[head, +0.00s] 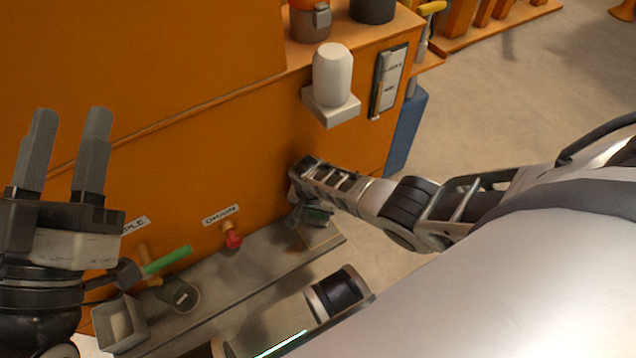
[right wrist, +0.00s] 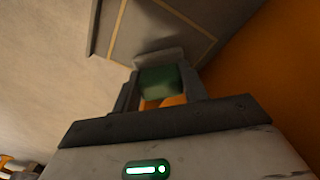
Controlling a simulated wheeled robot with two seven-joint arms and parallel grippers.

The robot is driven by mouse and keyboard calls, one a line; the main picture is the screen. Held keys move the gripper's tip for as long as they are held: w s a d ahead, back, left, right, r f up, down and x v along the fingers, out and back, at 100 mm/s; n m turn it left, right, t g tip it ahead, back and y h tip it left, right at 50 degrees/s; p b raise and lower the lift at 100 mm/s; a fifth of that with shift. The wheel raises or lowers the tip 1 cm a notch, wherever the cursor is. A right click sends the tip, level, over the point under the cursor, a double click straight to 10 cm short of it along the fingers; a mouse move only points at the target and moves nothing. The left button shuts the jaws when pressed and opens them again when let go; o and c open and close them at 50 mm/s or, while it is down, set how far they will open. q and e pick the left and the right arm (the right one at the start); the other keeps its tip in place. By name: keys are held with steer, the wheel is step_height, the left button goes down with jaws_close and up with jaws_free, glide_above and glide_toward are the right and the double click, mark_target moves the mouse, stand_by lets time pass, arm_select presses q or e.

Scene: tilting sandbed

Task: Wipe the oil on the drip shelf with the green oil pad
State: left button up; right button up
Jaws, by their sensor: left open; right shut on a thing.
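The green oil pad (head: 320,214) is held between the fingers of my right gripper (head: 312,220). It also shows in the right wrist view (right wrist: 160,80), clamped between the two fingertips. The gripper is at the right end of the grey drip shelf (head: 245,280), by a square outlined in pale tape. In the right wrist view the shelf (right wrist: 128,30) lies just beyond the pad; I cannot tell if they touch. Dark smudges show on the shelf, but I cannot clearly tell which are oil. My left gripper (head: 72,118) is open and empty, fingers upward, at the far left.
An orange machine wall (head: 200,165) stands behind the shelf. A red-ended tap (head: 232,238) and a green-handled valve (head: 167,260) stick out over it. A grey open box (head: 118,322) sits at its left end. A white canister (head: 332,76) is on a wall bracket.

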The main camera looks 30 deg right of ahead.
arm_select(q)
steer(key=shift+f, duration=0.3)
arm_select(e)
steer(key=shift+n+y, duration=0.3)
steer(key=shift+y, duration=0.3)
steer(key=a, duration=0.6)
steer(key=s+a, duration=0.1)
steer(key=a, duration=0.2)
steer(key=shift+a+f, duration=0.15)
steer(key=shift+f, duration=0.1)
step_height(320, 180, up, 6)
steer(key=p, duration=0.6)
steer(key=shift+w, duration=0.1)
steer(key=shift+r+p, duration=0.25)
steer(key=shift+p, duration=0.2)
arm_select(q)
step_height(320, 180, up, 6)
steer(key=shift+w, duration=0.25)
arm_select(e)
steer(key=shift+f, duration=0.1)
arm_select(q)
steer(key=shift+a+r, duration=0.1)
steer(key=shift+r, duration=0.05)
arm_select(e)
steer(key=shift+w, duration=0.1)
